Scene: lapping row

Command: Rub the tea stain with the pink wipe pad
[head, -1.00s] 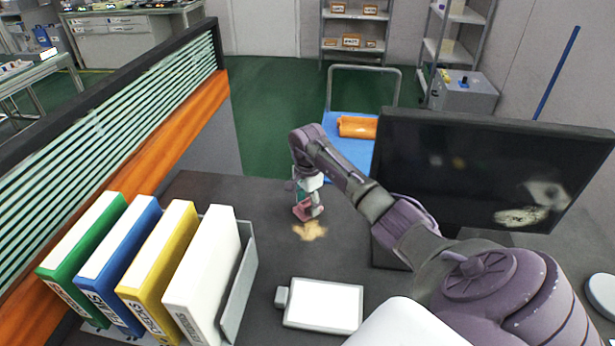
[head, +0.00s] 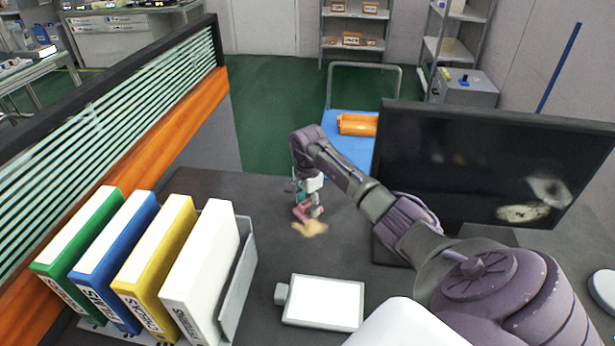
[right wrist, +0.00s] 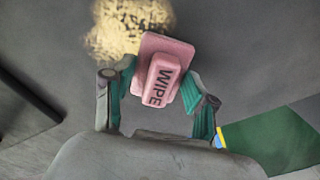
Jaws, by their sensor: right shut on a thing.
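The tea stain (head: 315,229) is a tan blotch on the dark grey desk top, in the middle of the head view. It also shows at the top of the right wrist view (right wrist: 118,28). The pink wipe pad (right wrist: 162,75), marked WIPE on its handle, is between the fingers of my right gripper (right wrist: 160,100), which is shut on it. In the head view the pad (head: 301,212) is at the stain's far left edge, partly covering it in the wrist view; whether it touches the desk is unclear. My left gripper is not in view.
Green, blue, yellow and white binders (head: 200,275) stand in a grey holder at the left. A white-faced device (head: 322,303) lies nearer than the stain. A dark monitor (head: 470,165) stands at the right. A slatted partition (head: 150,120) borders the left side.

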